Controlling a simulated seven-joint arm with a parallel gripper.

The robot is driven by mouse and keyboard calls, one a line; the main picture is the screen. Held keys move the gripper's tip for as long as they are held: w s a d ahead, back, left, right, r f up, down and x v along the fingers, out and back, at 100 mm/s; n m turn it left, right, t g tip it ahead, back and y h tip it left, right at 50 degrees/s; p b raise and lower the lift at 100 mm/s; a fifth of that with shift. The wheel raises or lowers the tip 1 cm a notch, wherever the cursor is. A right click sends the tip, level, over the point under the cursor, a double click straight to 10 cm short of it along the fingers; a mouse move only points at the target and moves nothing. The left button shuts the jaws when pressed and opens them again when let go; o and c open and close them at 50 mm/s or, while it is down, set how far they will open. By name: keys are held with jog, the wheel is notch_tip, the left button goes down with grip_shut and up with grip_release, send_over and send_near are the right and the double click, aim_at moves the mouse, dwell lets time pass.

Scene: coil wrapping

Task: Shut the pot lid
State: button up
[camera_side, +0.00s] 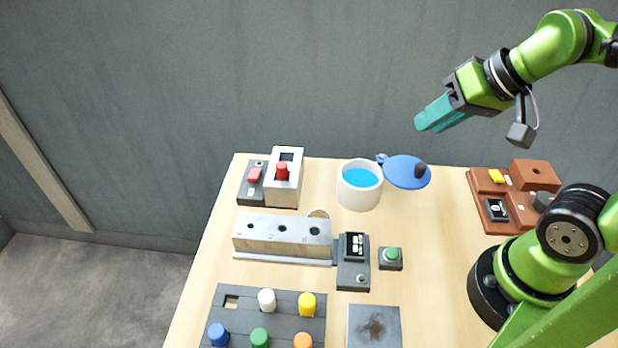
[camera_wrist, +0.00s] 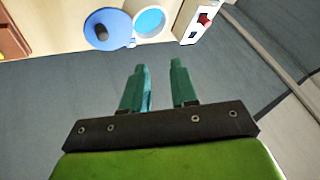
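The pot (camera_side: 346,196) is a white cylinder with blue contents, standing near the back edge of the table. Its blue lid (camera_side: 402,179) is swung open to the right of the pot, joined at a hinge, with a dark knob (camera_side: 420,171) on it. In the wrist view the lid (camera_wrist: 92,30) and pot (camera_wrist: 163,24) show at the top. My gripper (camera_side: 433,118) has teal fingers and is raised in the air above and to the right of the lid, touching nothing. In the wrist view its fingertips (camera_wrist: 160,64) are apart with nothing between them.
Left of the pot stands a white block with a red knob (camera_side: 282,171). In front are a grey block with holes (camera_side: 272,232), a green button (camera_side: 391,256) and a dark board with coloured pegs (camera_side: 285,326). A brown box (camera_side: 498,210) sits right.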

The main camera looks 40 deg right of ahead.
jog(key=w+d+f+m+g, duration=0.1)
jog(key=d, duration=0.1)
jog(key=w+d+m+g, duration=0.1)
jog(key=d, duration=0.2)
jog(key=w+d+f+m, duration=0.1)
jog(key=d+m, duration=0.1)
jog(key=shift+w+d+f+g+h, duration=0.2)
jog(key=shift+d+f+g+h, duration=0.1)
jog(key=shift+d+g+h, duration=0.1)
grip_shut()
jog(key=d+f+m+g+y, duration=0.2)
jog(key=d+f+m+g, duration=0.15)
jog(key=d+m, duration=0.5)
jog(key=y, duration=0.1)
send_over(426, 173)
jog(key=d, duration=0.1)
jog(key=shift+m+g, duration=0.25)
jog(key=shift+g, duration=0.2)
jog(key=shift+w+d+f, duration=0.1)
jog(key=shift+w+f, duration=0.1)
jog(key=shift+f, duration=1.55)
jog(key=shift+w+d+f, duration=0.1)
jog(key=shift+w+f, duration=0.05)
jog(key=shift+f, duration=1.55)
jog(key=shift+s+a+m+t, duration=0.3)
jog(key=shift+s+a+m, duration=0.05)
jog(key=shift+a+m, duration=0.35)
